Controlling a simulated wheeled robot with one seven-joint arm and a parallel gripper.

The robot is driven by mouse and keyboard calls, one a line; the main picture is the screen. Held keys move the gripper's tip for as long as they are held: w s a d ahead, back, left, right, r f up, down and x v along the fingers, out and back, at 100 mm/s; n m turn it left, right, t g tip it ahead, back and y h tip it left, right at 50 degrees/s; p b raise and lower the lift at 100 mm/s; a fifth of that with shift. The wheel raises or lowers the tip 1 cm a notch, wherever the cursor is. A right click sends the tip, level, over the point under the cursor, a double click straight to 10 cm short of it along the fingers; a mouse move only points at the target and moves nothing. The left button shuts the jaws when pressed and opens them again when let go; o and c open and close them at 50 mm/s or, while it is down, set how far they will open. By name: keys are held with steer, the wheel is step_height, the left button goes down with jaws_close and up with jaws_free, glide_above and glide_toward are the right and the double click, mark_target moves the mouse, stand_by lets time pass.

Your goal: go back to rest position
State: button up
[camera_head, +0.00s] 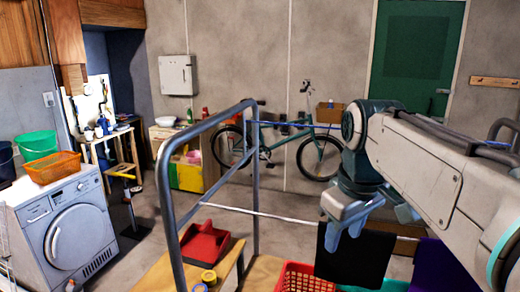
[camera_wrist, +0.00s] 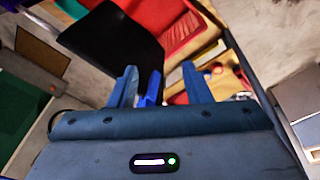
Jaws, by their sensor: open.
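My gripper (camera_head: 345,230) hangs at the right of the head view, pointing down just above a black cloth (camera_head: 352,262). In the wrist view its two blue fingers are spread apart, so my gripper (camera_wrist: 160,84) is open. A small blue piece (camera_wrist: 151,90) shows between the fingers; I cannot tell what it is or whether they touch it. The black cloth (camera_wrist: 108,38) lies just beyond the fingers in the wrist view. It appears to hang by a white line (camera_head: 262,213).
A grey metal rail frame (camera_head: 163,185) stands ahead. A red crate (camera_head: 300,278) is below my gripper. A washing machine (camera_head: 68,225) with an orange basket (camera_head: 52,167) is at left. A bicycle (camera_head: 300,150) leans at the back wall. Some floor behind the frame is clear.

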steer(key=s+f+m, duration=0.3)
steer(key=s+f, duration=0.1)
steer(key=f, duration=0.3)
steer(key=s+f+m+t, duration=0.1)
steer(key=s+f+m, duration=0.2)
steer(key=f, duration=0.5)
steer(key=shift+s+f+t, duration=0.25)
steer(key=shift+s+t, duration=0.05)
steer(key=shift+s, duration=0.5)
